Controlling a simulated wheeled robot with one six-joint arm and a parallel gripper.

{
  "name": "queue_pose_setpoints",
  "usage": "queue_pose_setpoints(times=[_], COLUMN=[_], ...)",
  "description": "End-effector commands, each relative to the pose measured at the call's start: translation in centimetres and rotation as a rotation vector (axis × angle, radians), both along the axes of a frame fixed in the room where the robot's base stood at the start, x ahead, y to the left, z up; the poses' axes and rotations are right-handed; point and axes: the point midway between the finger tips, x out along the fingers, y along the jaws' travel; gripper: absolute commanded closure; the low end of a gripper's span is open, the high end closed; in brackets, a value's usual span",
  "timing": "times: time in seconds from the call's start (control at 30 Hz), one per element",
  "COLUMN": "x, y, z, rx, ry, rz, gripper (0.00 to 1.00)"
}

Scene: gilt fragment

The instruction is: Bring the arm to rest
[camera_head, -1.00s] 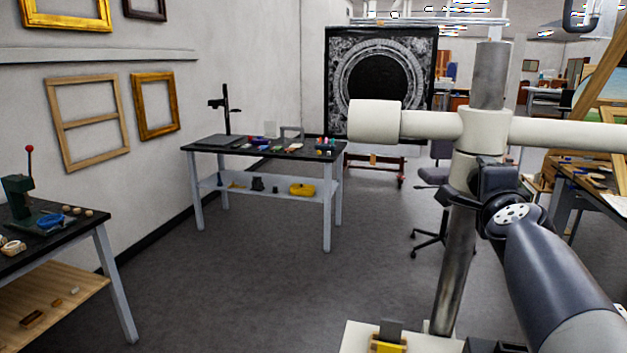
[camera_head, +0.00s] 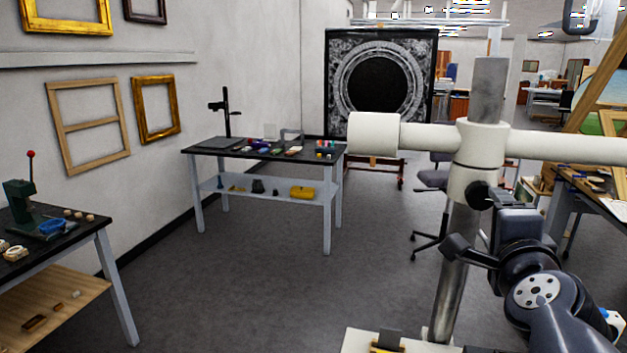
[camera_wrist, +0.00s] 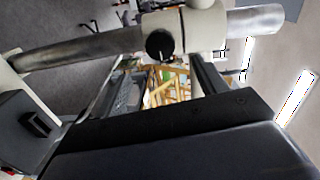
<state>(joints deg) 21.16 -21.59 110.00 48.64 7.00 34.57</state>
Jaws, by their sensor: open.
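My gripper (camera_wrist: 158,76) shows in the wrist view with its two dark fingers apart and nothing visible held between them. My dark arm (camera_head: 535,285) is bent at the lower right of the head view, beside my metal column (camera_head: 455,260). In the wrist view the column (camera_wrist: 85,48) and its white fitting cross just beyond the fingers. I cannot tell whether they touch. In the head view I cannot make out the fingers clearly.
A black-topped workbench (camera_head: 215,149) with small items stands against the left wall. Another bench (camera_head: 85,238) with a green press (camera_head: 22,205) is at the near left. An office chair (camera_head: 432,180) stands behind my column. The grey floor (camera_head: 240,290) between is clear.

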Motion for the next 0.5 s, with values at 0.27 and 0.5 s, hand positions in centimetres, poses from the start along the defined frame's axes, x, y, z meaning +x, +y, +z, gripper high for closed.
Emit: queue_pose_setpoints(times=[0.27,0.5], x=[3.5,6.8], y=[-1.0,-1.9], z=[-0.5,-0.6], rx=[0.002,0.001], ry=[0.003,0.002], rz=[0.001,0.0], gripper=[0.32,0.32])
